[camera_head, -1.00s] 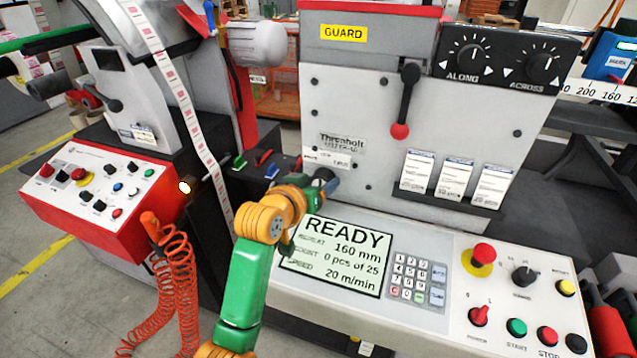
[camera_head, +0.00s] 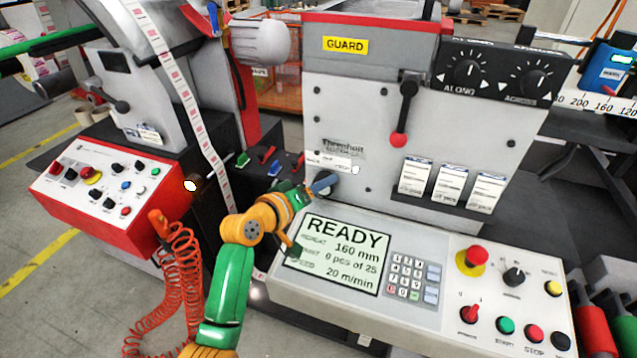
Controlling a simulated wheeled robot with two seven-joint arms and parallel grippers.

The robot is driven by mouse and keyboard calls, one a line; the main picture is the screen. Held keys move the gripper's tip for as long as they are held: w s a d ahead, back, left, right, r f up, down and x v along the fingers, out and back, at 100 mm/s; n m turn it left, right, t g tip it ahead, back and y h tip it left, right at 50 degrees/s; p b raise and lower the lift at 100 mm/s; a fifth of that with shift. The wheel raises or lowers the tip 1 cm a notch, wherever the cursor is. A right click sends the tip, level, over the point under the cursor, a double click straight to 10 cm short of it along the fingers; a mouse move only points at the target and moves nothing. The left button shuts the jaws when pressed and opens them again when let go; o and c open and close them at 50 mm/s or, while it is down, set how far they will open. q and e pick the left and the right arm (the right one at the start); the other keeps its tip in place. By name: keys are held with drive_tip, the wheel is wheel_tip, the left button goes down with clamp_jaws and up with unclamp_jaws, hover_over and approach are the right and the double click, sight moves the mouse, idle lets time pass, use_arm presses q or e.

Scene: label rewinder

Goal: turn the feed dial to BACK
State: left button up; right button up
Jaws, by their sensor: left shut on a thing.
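The dial (camera_head: 333,178) is a small dark round knob low on the light grey machine face, just above the left end of the console. A small white label plate (camera_head: 342,163) sits above it, its print too small to read. My left gripper (camera_head: 323,184) reaches it from the lower left, with its fingers shut on the dial. The fingers hide much of the knob, so I cannot tell which mark it points to. My right gripper is not in view.
Below the dial is the READY display (camera_head: 334,255), with a keypad (camera_head: 409,275) beside it. A black lever with a red ball (camera_head: 398,139) hangs to the upper right. A red emergency button (camera_head: 475,256) is on the console. Coiled red hoses (camera_head: 183,280) hang at left.

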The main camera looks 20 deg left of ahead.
use_arm(q)
drive_tip(key=shift+n+h, duration=0.3)
drive_tip(key=shift+n, duration=0.1)
idle(0.4)
drive_tip(key=o, duration=1.4)
drive_tip(key=shift+w+f, duration=0.1)
drive_tip(key=v, duration=0.6)
drive_tip(key=shift+s+a+f+b, duration=0.1)
drive_tip(key=shift+s+b, duration=0.25)
drive_tip(key=shift+b, duration=0.05)
drive_tip(key=shift+s, duration=0.25)
